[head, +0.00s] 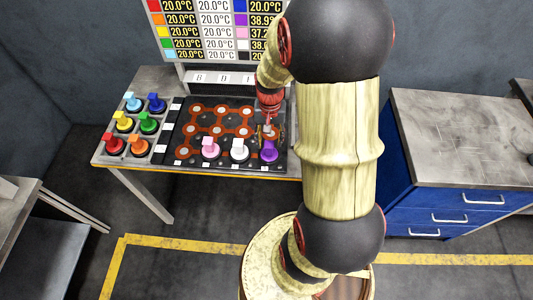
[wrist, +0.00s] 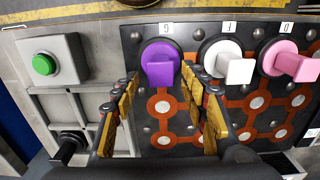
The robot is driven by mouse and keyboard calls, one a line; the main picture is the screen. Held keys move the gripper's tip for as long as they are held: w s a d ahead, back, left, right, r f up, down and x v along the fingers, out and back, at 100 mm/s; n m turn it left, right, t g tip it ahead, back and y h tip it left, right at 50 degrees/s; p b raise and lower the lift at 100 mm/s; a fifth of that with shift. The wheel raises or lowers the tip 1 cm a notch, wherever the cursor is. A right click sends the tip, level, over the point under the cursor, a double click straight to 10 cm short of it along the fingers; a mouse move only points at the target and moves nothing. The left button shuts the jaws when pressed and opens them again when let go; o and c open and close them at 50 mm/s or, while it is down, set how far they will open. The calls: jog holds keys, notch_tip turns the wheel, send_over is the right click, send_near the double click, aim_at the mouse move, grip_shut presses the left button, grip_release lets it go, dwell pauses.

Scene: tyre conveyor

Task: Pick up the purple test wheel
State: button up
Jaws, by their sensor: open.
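The purple test wheel (head: 269,152) is a round purple piece with an upright block handle. It sits at the right end of the front row on the black and orange board (head: 176,146). In the wrist view the purple test wheel (wrist: 158,62) is at top centre. My gripper (head: 268,128) is just behind the wheel in the head view, pointing down. In the wrist view my gripper (wrist: 161,76) is open and empty, its fingertips to either side of the handle's lower end. I see no contact, and the height gap cannot be told.
A white wheel (head: 239,150) and a pink wheel (head: 209,148) stand left of the purple one. Several coloured wheels stand in a rack (head: 98,158) at left. A green button box (wrist: 52,62) is beside the board. A temperature display (head: 218,30) stands behind.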

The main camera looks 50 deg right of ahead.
aim_at(269, 144)
notch_tip(269, 144, down, 5)
jog(key=shift+a+f+b, duration=0.1)
jog(key=shift+b, duration=0.5)
jog(key=c, duration=0.4)
jog(key=c, duration=0.7)
grip_shut()
